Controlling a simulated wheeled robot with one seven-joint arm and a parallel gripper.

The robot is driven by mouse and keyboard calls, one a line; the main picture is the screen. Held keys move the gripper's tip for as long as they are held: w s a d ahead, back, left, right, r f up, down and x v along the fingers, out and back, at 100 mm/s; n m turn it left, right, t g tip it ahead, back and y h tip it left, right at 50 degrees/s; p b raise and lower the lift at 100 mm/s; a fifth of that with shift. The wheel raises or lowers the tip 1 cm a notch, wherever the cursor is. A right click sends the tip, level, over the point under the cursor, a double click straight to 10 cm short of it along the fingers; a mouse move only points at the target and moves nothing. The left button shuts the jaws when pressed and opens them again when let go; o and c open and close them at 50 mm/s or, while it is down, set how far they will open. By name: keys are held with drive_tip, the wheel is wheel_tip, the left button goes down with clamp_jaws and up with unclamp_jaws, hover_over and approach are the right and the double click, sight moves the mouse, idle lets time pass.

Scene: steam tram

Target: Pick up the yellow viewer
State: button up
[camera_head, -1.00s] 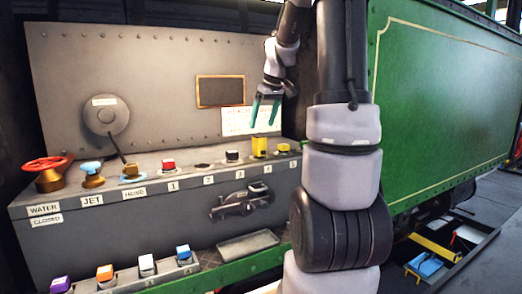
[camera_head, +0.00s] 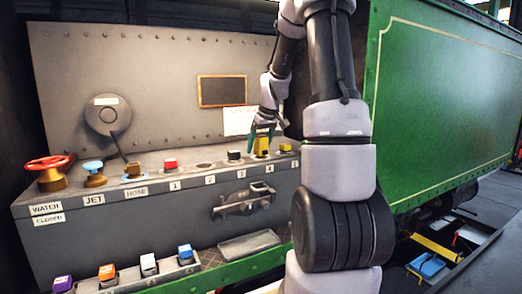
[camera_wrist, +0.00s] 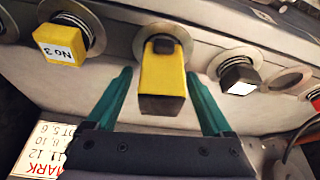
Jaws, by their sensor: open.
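The yellow viewer (camera_head: 261,146) stands upright on the grey console's top, near its right end. In the wrist view the viewer (camera_wrist: 163,82) is a yellow block with a dark piece on it, set in a round socket. My gripper (camera_head: 262,136) has come down over it. In the wrist view my gripper (camera_wrist: 159,74) is open, with one teal finger on each side of the viewer. Gaps show between the fingers and the viewer, so I see no contact.
A yellow block marked No 3 (camera_wrist: 60,45) and a black block with a white face (camera_wrist: 239,76) sit close on either side. A red valve wheel (camera_head: 48,163) and a blue knob (camera_head: 92,168) stand farther left. A lower shelf holds several coloured blocks.

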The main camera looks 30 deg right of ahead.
clamp_jaws()
drive_tip(key=shift+r, duration=0.2)
